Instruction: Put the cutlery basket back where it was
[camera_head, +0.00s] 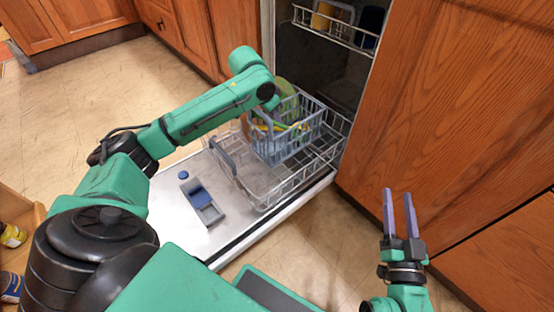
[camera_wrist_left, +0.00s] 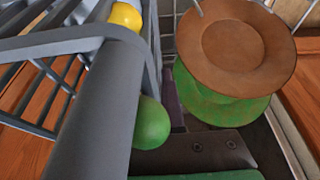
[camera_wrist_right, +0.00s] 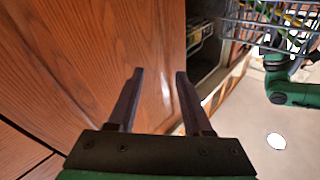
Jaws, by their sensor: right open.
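The blue-grey cutlery basket (camera_head: 288,141) is at the lower rack (camera_head: 262,195) of the open dishwasher, with yellow and green cutlery handles in it. I cannot tell whether it rests on the rack or hangs just above it. My left arm reaches over to the basket, and its fingers are hidden in the head view. In the left wrist view the basket's thick grey bar (camera_wrist_left: 95,105) passes close in front of my left gripper (camera_wrist_left: 165,100); one finger shows partly and the other is hidden. My right gripper (camera_head: 400,213) is open and empty, low at the right.
The dishwasher door (camera_head: 165,222) lies flat, with a dispenser (camera_head: 205,205) on it. Brown and green plates (camera_wrist_left: 235,45) stand close behind the basket. The upper rack (camera_head: 335,28) holds cups. A wooden cabinet front (camera_head: 440,100) bounds the right. Floor at the left is clear.

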